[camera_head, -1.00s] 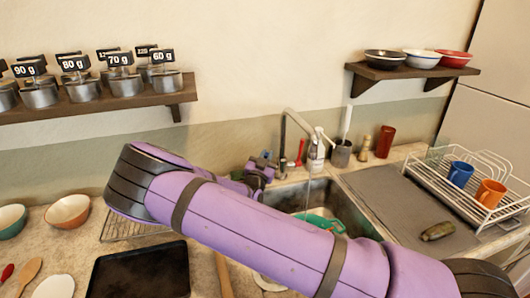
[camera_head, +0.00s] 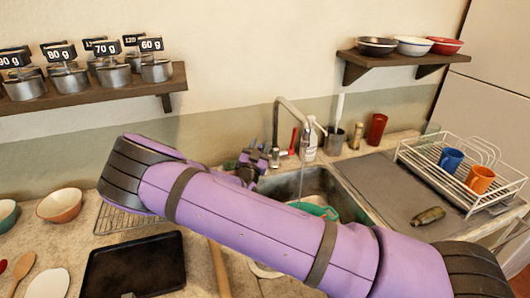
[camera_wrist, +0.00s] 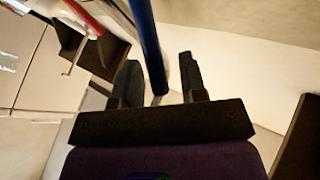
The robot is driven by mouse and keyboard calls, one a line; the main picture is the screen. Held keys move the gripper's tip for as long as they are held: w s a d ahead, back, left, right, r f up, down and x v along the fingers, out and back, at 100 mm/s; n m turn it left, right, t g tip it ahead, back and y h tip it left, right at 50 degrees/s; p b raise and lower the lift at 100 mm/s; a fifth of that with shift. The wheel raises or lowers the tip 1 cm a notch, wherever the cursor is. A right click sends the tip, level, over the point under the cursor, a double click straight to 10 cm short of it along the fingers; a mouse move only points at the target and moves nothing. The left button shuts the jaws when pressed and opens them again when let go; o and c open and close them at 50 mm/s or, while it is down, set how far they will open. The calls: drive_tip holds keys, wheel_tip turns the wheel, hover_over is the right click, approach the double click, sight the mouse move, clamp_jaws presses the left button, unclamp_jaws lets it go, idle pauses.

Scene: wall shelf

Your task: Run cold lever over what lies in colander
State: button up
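The teal colander (camera_head: 318,211) sits in the sink (camera_head: 350,207), partly hidden behind my purple arm; what lies in it cannot be made out. The grey tap (camera_head: 292,105) rises behind the sink with its spout over the basin. A red lever-like piece (camera_head: 293,140) stands beside it. My gripper (camera_head: 262,158) is at the tap's base, left of the sink. In the wrist view, a long blue bar (camera_wrist: 148,45), apparently the cold lever, runs between the spread fingers of my gripper (camera_wrist: 160,82), with gaps showing on both sides.
A dark tray (camera_head: 135,267) and wire rack (camera_head: 125,217) lie left on the counter. A dish rack (camera_head: 465,175) with mugs stands right. Wall shelves hold pots (camera_head: 157,71) and bowls (camera_head: 414,47). A bottle (camera_head: 310,140) and cup (camera_head: 335,143) stand close behind the sink.

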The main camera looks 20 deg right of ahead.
drive_tip(key=shift+r, duration=0.5)
wheel_tip(320, 180, up, 3)
drive_tip(key=shift+s+f, duration=0.1)
drive_tip(key=shift+f, duration=0.1)
drive_tip(key=s+r, duration=0.1)
drive_tip(key=s, duration=1.5)
drive_tip(key=shift+w, duration=0.1)
